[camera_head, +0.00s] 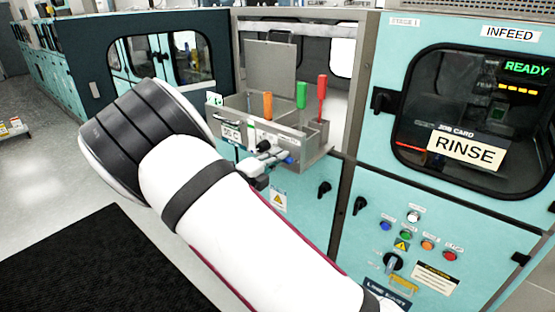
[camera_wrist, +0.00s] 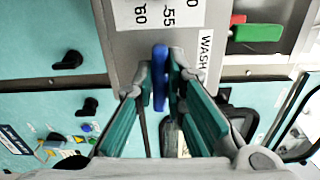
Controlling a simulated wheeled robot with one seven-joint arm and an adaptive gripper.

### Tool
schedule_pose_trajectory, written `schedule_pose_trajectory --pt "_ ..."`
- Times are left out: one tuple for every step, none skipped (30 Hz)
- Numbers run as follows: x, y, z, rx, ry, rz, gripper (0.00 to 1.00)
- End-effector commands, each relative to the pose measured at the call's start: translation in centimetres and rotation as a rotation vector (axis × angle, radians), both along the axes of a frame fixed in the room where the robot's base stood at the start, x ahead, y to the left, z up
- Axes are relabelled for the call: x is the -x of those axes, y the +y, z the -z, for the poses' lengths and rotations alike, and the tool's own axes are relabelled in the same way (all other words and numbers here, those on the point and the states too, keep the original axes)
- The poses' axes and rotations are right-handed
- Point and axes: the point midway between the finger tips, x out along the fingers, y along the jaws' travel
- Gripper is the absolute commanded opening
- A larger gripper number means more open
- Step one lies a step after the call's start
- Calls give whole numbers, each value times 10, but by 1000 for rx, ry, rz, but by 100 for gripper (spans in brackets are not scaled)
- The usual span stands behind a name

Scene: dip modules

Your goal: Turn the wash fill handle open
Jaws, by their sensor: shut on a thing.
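The wash fill handle (camera_wrist: 160,72) is blue and lies between my gripper's fingers in the wrist view, beside a label reading WASH (camera_wrist: 205,55). It runs up and down in that picture. My gripper (camera_wrist: 163,85) is shut on it, one finger on each side. In the head view, my gripper (camera_head: 266,155) is at the front of the module's open bay, and a small blue part (camera_head: 289,160) shows beside it. My arm covers the area below, and how far the handle is turned cannot be told.
Orange (camera_head: 266,105), green (camera_head: 301,95) and red (camera_head: 321,98) upright handles stand in the bay. A black knob (camera_head: 324,189) and several coloured buttons (camera_head: 406,236) are on the teal panel to the right. A black mat (camera_head: 90,265) lies on the floor at left.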

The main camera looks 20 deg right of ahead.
Motion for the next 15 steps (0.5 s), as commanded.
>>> schedule_pose_trajectory --pt "0 1 1 8 14 -3 0" --pt "0 1 1 13 21 -3 0" --pt "0 1 1 20 30 -3 0" --pt "0 1 1 24 36 -3 0" --pt "0 1 1 27 40 -3 0" --pt "0 1 1 31 46 -3 0" --pt "0 1 1 33 49 -3 0" --pt "0 1 1 36 52 -3 0" --pt "0 2 1 38 55 -3 0" --pt "0 2 1 38 56 -3 0" --pt "0 2 1 40 58 -3 0" --pt "0 2 1 40 59 -3 0" --pt "0 2 1 40 59 -3 0" --pt "0 2 1 41 59 -3 0" --pt "0 2 1 41 59 -3 0"
